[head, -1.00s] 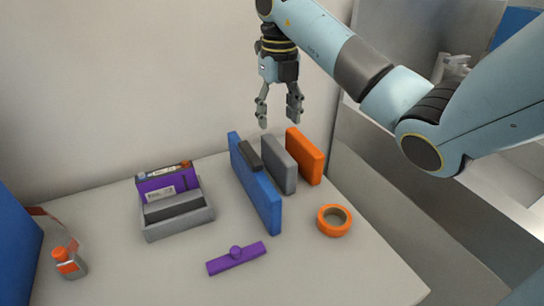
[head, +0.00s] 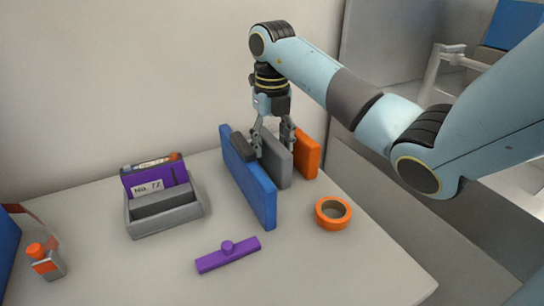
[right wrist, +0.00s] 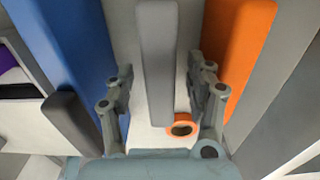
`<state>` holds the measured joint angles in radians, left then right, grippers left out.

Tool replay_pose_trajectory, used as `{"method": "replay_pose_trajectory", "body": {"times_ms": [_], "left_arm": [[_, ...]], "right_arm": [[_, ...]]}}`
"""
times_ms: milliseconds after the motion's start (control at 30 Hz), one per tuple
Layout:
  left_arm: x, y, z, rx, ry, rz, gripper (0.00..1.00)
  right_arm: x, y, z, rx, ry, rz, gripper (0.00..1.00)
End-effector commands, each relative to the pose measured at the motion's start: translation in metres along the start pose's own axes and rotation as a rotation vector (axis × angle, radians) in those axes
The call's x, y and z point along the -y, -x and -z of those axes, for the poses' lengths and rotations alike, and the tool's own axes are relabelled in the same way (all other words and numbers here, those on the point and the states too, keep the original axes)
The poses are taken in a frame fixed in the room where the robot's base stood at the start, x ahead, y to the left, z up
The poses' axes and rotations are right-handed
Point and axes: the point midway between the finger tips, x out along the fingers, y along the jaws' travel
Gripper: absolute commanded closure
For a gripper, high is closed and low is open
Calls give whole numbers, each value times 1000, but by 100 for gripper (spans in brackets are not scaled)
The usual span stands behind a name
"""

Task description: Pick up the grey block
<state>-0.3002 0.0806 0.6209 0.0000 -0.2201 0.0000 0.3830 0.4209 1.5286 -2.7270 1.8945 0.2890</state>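The grey block (head: 280,168) is a slab standing upright between a blue panel (head: 250,185) and an orange slab (head: 307,157). My right gripper (head: 272,142) points down over it, with its two fingers apart near the block's top. In the right wrist view, the grey block (right wrist: 157,65) runs between the open fingers of my right gripper (right wrist: 162,92), with a visible gap on each side. The fingers do not look closed on it. My left gripper is out of view.
A small dark bar (head: 244,146) sits against the blue panel's top. An orange tape roll (head: 319,222) and a purple bar with a knob (head: 228,258) lie in front. A grey holder (head: 165,224) with a purple box (head: 148,182) and an orange-capped bottle (head: 46,264) stand left.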

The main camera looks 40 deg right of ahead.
Motion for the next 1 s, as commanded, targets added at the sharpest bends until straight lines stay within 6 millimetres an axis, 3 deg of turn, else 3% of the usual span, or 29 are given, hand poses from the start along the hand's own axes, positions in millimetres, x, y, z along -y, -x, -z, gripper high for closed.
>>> {"method": "replay_pose_trajectory", "body": {"times_ms": [33, 300, 667, 867, 967, 1000], "left_arm": [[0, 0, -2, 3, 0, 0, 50], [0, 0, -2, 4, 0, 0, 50], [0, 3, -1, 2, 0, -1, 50], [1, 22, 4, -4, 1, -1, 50], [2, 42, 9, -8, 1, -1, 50], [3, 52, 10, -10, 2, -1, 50]], "right_arm": [[0, 0, 0, 0, 0, 0, 53], [0, 0, 0, 0, 0, 0, 87], [0, 5, 0, 0, 0, 0, 88], [0, 29, 0, 2, 0, -1, 88], [0, 53, 0, 3, 0, -1, 88], [7, 56, 10, -2, 0, 4, 88]]}}
